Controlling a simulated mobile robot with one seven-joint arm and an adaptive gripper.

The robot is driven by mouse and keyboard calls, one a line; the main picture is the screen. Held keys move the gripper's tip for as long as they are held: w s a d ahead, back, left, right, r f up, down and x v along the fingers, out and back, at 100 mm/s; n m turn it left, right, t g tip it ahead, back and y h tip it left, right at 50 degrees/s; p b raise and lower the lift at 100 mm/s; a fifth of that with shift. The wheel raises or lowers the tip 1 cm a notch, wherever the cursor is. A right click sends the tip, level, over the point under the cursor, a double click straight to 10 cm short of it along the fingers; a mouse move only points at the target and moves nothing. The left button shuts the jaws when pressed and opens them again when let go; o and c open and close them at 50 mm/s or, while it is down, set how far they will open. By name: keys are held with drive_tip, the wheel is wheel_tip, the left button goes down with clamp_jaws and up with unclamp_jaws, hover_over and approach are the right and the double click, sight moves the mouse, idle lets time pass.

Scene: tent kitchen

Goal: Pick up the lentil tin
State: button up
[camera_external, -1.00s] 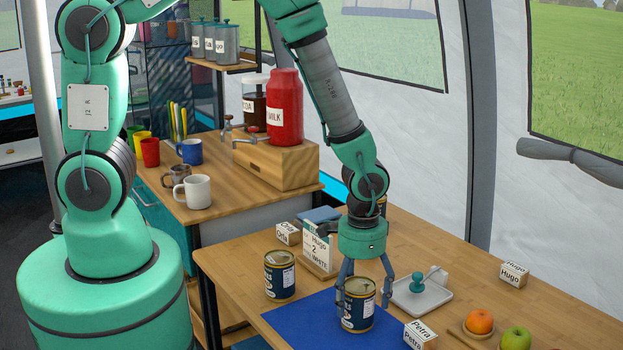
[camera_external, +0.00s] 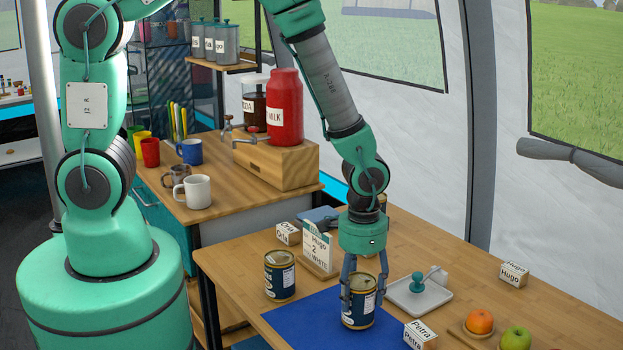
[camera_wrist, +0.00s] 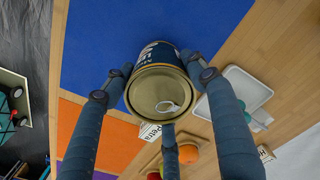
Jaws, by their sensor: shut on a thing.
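A dark-blue tin (camera_external: 357,308) with a gold rim stands upright at the blue mat (camera_external: 302,318). My gripper (camera_external: 362,287) points down over it, its fingers shut on its sides. In the wrist view the fingers (camera_wrist: 163,92) surround the tin (camera_wrist: 158,92), and its lid with a ring pull faces me. Its label is only partly visible, so I cannot read what it holds. A second, similar dark-blue tin (camera_external: 280,276) stands apart on the table, left of my gripper. A further tin top (camera_external: 381,202) shows partly behind my wrist.
A grey tray (camera_external: 420,298) with a teal-knobbed thing lies right of the tin. A Petra block (camera_external: 420,335) stands close in front. An orange (camera_external: 479,322) and a green apple (camera_external: 515,340) sit far right.

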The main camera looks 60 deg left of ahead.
wheel_tip(320, 180, up, 2)
drive_tip(key=shift+r+p, duration=0.25)
drive_tip(key=shift+p, duration=0.1)
drive_tip(key=shift+s+a+r, duration=0.15)
drive_tip(key=shift+s+a, duration=0.05)
drive_tip(key=shift+s, duration=0.35)
drive_tip(key=s+a+p, duration=0.1)
drive_tip(key=s+a, duration=0.2)
drive_tip(key=s, duration=0.3)
drive_tip(key=s+a+r+p, duration=0.1)
drive_tip(key=s+a, duration=0.2)
drive_tip(key=s, duration=0.4)
drive_tip(key=shift+s, duration=0.3)
drive_tip(key=shift+w+r, duration=0.15)
drive_tip(key=shift+w, duration=0.05)
wheel_tip(320, 180, up, 4)
drive_tip(key=n+p, duration=0.1)
drive_tip(key=p, duration=0.1)
hover_over(355, 283)
drive_tip(key=w+a, duration=0.6)
drive_tip(key=w, duration=0.7)
drive_tip(key=w+a, duration=0.4)
drive_tip(key=w, duration=0.7)
drive_tip(key=w+a+r+n+p, duration=0.1)
drive_tip(key=w+a, duration=0.4)
drive_tip(key=w, duration=0.6)
drive_tip(key=shift+a+p, duration=0.3)
